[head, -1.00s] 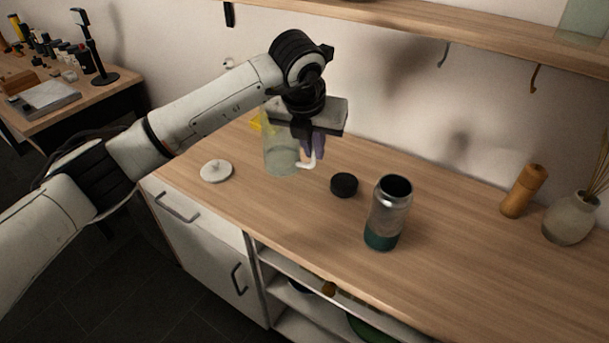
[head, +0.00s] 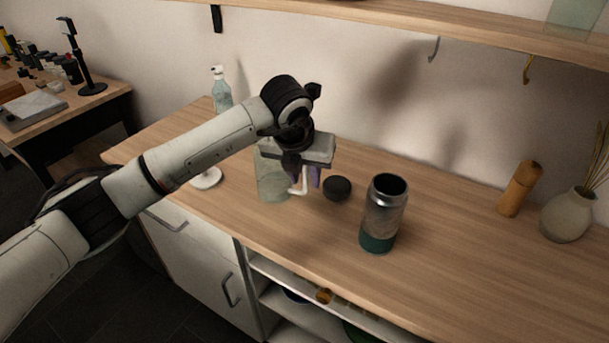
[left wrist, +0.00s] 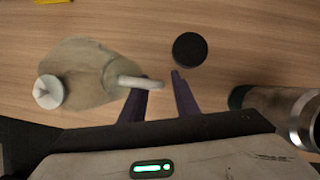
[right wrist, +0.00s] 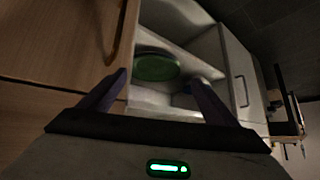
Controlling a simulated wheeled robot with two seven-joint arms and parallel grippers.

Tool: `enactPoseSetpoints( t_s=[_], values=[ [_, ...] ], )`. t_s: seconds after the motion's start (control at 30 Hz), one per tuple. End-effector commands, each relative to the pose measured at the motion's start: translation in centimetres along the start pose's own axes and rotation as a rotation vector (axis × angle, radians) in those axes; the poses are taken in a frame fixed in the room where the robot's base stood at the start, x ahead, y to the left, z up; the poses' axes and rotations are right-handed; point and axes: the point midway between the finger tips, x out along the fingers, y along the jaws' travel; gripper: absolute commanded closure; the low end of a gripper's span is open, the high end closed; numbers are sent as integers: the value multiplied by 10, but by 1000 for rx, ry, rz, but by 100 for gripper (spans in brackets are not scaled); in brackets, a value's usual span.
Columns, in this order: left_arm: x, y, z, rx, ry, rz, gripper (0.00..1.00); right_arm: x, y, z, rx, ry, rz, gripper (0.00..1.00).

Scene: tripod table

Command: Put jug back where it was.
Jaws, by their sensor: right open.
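The see-through greenish jug (head: 270,182) with a white handle is over the left part of the wooden counter; I cannot tell whether its base touches. It also shows in the left wrist view (left wrist: 85,65). My left gripper (head: 305,184) is shut on the jug's handle, with the handle (left wrist: 135,83) between its purple fingers (left wrist: 158,82). The jug appears about upright. My right gripper (right wrist: 160,76) shows only in the right wrist view, open and empty, in front of the cabinet shelves.
A white lid (head: 207,179) lies left of the jug, and a black lid (head: 337,188) to its right. A steel-and-green flask (head: 384,213) stands farther right. A spray bottle (head: 222,92), pepper mill (head: 519,188) and vase (head: 567,217) stand on the counter. Hooks hang under the shelf (head: 400,28).

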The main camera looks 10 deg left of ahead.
Motion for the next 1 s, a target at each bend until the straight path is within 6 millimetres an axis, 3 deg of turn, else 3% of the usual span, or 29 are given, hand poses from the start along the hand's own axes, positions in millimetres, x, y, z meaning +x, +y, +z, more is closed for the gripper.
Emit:
enactPoseSetpoints(
  t_s=[0.33,0.63,1.0],
  values=[
    [-8,1,2,-1,-1,0,72,-4,-1,-4,0,1,0,17],
    [-68,1,4,1,-3,0,72,-28,-3,-27,0,2,0,17],
    [-118,0,1,-1,-2,1,72,-23,-3,-23,0,2,0,17]
  ],
)
